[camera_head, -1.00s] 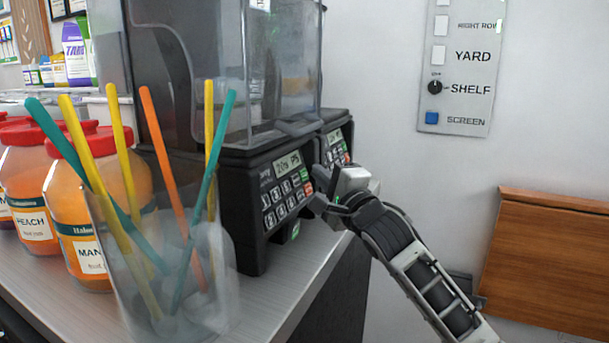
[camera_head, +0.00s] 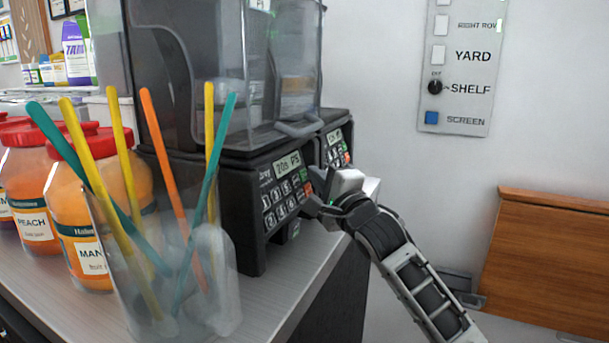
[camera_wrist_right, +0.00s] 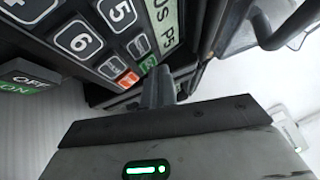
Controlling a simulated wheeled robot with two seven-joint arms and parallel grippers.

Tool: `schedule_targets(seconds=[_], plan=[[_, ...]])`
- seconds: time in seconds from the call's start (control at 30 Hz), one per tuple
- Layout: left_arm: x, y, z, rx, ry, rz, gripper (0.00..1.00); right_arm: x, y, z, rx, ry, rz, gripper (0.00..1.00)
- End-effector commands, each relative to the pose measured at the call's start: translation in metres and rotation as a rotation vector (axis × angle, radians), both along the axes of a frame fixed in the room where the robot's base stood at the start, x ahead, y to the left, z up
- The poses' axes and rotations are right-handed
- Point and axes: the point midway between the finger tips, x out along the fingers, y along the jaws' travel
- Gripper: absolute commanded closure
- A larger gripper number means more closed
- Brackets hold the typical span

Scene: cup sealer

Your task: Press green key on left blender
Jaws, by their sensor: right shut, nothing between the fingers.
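The left blender (camera_head: 240,205) is the nearer black machine, with a clear jar on top. Its front panel has a lit display (camera_head: 287,164) and number keys. A small green key (camera_head: 303,174) sits above a red key (camera_head: 308,190) at the panel's right edge. In the right wrist view the green key (camera_wrist_right: 147,63) and red key (camera_wrist_right: 127,80) lie just beyond my fingertips. My right gripper (camera_head: 316,202) is shut and empty, close in front of the panel's right edge. I cannot tell whether it touches a key. My left gripper is not in view.
The right blender (camera_head: 338,148) stands close behind. An ON/OFF switch (camera_wrist_right: 25,80) is low on the left blender. A clear cup (camera_head: 205,300) with coloured straws and several orange jars (camera_head: 90,215) stand left on the counter. The wall at right is clear beside a switch panel (camera_head: 460,65).

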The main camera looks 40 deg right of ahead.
Motion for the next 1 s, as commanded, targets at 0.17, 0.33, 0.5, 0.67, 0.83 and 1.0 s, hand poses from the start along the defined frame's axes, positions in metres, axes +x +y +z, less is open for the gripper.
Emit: schedule_targets(seconds=[0.17, 0.33, 0.5, 0.67, 0.83, 1.0], plan=[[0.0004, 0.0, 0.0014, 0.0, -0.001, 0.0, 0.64, 0.0021, 0.0009, -0.0004, 0.002, 0.0, 0.0, 1.0], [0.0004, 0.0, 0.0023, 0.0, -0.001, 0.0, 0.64, 0.0038, 0.0017, -0.0011, 0.0, 0.0, -0.001, 1.0], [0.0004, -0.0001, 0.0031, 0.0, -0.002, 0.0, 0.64, 0.0055, 0.0027, -0.0019, 0.001, 0.0, 0.0, 1.0], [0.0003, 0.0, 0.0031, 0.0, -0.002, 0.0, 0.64, 0.0056, 0.003, -0.0023, 0.0, 0.001, 0.0, 1.0], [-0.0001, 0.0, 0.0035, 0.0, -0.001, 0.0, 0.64, 0.0051, 0.0028, -0.002, 0.0, 0.001, 0.0, 1.0], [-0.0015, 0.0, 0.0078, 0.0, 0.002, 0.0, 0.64, 0.0, 0.0007, 0.0005, 0.001, 0.002, 0.001, 1.0]])
